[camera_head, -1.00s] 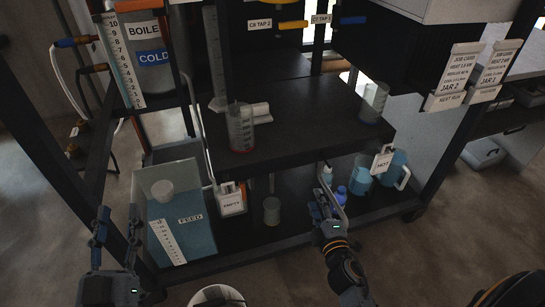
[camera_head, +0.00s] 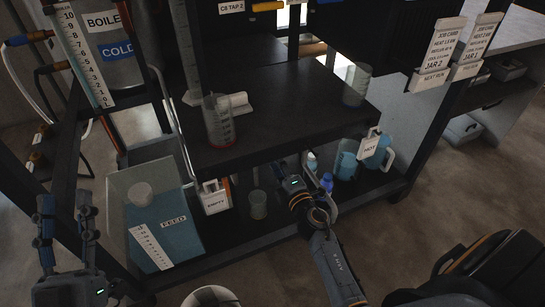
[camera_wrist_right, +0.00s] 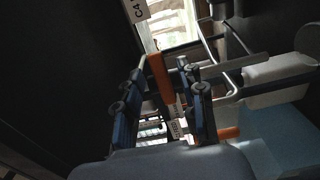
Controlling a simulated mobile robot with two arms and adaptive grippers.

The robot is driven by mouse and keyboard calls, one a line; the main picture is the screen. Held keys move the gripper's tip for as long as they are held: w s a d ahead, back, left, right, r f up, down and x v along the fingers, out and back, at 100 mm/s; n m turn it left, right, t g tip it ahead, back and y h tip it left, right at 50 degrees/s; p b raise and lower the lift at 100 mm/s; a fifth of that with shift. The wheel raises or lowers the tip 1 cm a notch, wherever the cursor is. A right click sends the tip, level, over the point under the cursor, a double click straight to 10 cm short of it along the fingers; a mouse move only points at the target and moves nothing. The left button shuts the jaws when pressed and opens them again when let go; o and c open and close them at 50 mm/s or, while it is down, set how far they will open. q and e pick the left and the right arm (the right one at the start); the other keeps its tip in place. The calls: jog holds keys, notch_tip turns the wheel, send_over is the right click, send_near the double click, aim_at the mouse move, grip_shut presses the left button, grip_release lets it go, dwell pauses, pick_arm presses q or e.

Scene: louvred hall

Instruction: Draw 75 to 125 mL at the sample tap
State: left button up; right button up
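A measuring beaker with a red base (camera_head: 219,121) stands on the middle shelf, and another clear beaker (camera_head: 356,84) stands near its right edge. A small clear cup (camera_head: 258,204) is on the lower shelf. My left gripper (camera_head: 66,205) is open and empty, pointing up left of the feed tank. Contact cannot be told.
The feed tank (camera_head: 120,200) with blue liquid stands at lower left. The boiler tank (camera_head: 108,50) is at upper left.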

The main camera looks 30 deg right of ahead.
jog(key=shift+w+d, duration=0.1)
jog(key=shift+w, duration=1.15)
grip_shut()
